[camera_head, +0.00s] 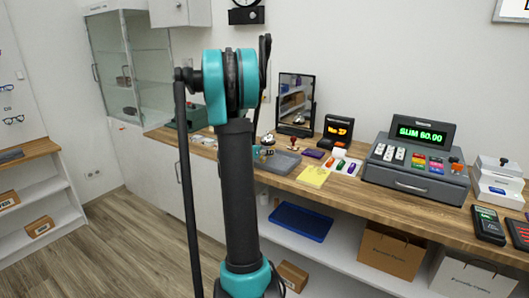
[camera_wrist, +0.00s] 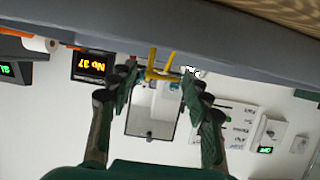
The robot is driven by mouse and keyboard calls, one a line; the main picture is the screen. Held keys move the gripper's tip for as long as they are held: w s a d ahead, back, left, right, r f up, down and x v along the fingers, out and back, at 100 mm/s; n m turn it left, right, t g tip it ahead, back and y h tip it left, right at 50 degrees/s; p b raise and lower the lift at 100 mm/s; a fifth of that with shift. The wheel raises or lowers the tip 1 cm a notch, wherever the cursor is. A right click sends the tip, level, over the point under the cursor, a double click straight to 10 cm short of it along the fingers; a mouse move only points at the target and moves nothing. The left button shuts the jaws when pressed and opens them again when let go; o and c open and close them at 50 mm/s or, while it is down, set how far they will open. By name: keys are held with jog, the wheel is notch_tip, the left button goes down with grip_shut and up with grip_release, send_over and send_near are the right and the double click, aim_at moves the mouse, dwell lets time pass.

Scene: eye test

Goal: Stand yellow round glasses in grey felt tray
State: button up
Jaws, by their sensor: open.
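In the wrist view, which is upside down, yellow glasses (camera_wrist: 153,60) show as a thin yellow frame between the fingers of my gripper (camera_wrist: 160,82). The fingers are spread, with a gap on each side of the yellow frame. The yellow frame overlaps a grey band, apparently the grey felt tray (camera_wrist: 225,35). I cannot tell whether the glasses rest in it or how upright they are. In the head view, the grey tray (camera_head: 280,164) lies on the wooden counter, partly behind my arm. My gripper (camera_head: 264,150) is small and mostly hidden there.
A mirror (camera_head: 296,100) and a number display (camera_head: 336,132) stand behind the tray. A yellow sheet (camera_head: 313,177), a purple item (camera_head: 314,154) and small coloured items lie to its right, before the cash register (camera_head: 415,165). A blue tray (camera_head: 301,222) is on the shelf below.

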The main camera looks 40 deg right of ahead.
jog(key=v, duration=1.1)
jog(key=shift+s+a+r, duration=0.1)
jog(key=shift+s+a, duration=0.1)
jog(key=shift+a, duration=0.05)
jog(key=s+a+f+n+y, duration=0.4)
jog(key=s+a, duration=0.4)
jog(key=a, duration=0.3)
jog(key=s+a+f+n+y, duration=0.4)
jog(key=s+a+f, duration=0.3)
jog(key=a, duration=0.3)
jog(key=s+a+f+n+y, duration=0.4)
jog(key=s+a, duration=0.4)
jog(key=a, duration=0.3)
jog(key=shift+s+a+f+n+g+y, duration=0.3)
jog(key=shift+s+f+n+g, duration=0.1)
jog(key=shift+f+n, duration=0.5)
